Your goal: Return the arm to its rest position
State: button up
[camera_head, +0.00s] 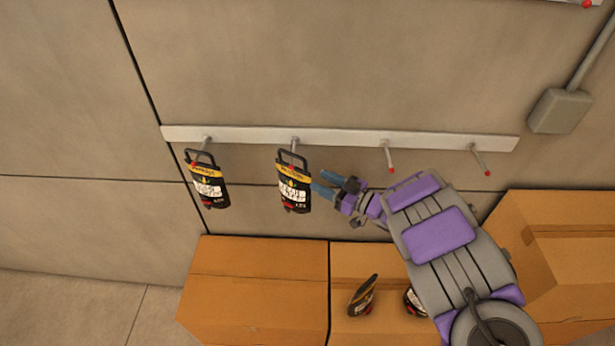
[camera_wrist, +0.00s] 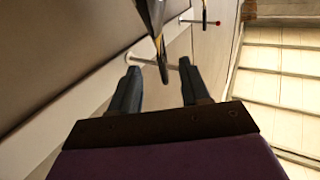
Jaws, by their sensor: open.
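My purple and grey arm reaches from the lower right of the head view toward the wall rack. My gripper (camera_head: 324,184) is at its end, just right of a black and yellow bag-like item (camera_head: 294,184) that hangs from a peg. In the wrist view my gripper (camera_wrist: 156,85) has its two dark fingers apart. A dark hanging handle (camera_wrist: 162,62) shows between and beyond the fingertips. I cannot tell whether the fingers touch it. A second similar item (camera_head: 207,183) hangs on the peg to the left.
The pale rack (camera_head: 340,140) has two empty red-tipped pegs at right (camera_head: 390,155). Cardboard boxes (camera_head: 255,285) stand below, with another box (camera_head: 565,255) at right. Two dark items, one upright (camera_head: 362,296), rest on the middle box. A grey wall box (camera_head: 559,111) is at upper right.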

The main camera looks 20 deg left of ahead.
jog(key=b+v, duration=0.1)
jog(key=v, duration=0.8)
jog(key=w+d+r+m+t+h+b, duration=0.2)
jog(key=w+d+m+t+h+b, duration=0.25)
jog(key=w+d+t+h, duration=0.65)
jog(key=s+d+r+m+g+h+b, duration=0.25)
jog(key=s+d+h, duration=0.2)
jog(key=d, duration=0.55)
jog(key=s+d+r+m+g+h+b, duration=0.1)
jog(key=s+d+m+g+h+b, duration=0.2)
jog(key=d+h, duration=0.45)
jog(key=s+d+f+m+g+b, duration=0.1)
jog(key=s+f+m+g+b, duration=0.15)
jog(key=s, duration=0.55)
jog(key=s+d+f+m+g+b, duration=0.1)
jog(key=s+f+m+g, duration=0.15)
jog(key=s, duration=0.45)
jog(key=s+a+f+g+y+b, duration=0.1)
jog(key=s+a, duration=0.3)
jog(key=s, duration=0.5)
jog(key=s+a+f+g+y+b, duration=0.2)
jog(key=s+a+f+g+y, duration=0.1)
jog(key=s, duration=0.6)
jog(key=s+a+f+g+y+b, duration=0.1)
jog(key=s+a+f+g, duration=0.2)
jog(key=s+a, duration=0.2)
jog(key=s, duration=0.3)
jog(key=shift+s+a+f+y, duration=0.2)
jog(key=shift+s+a+y, duration=0.2)
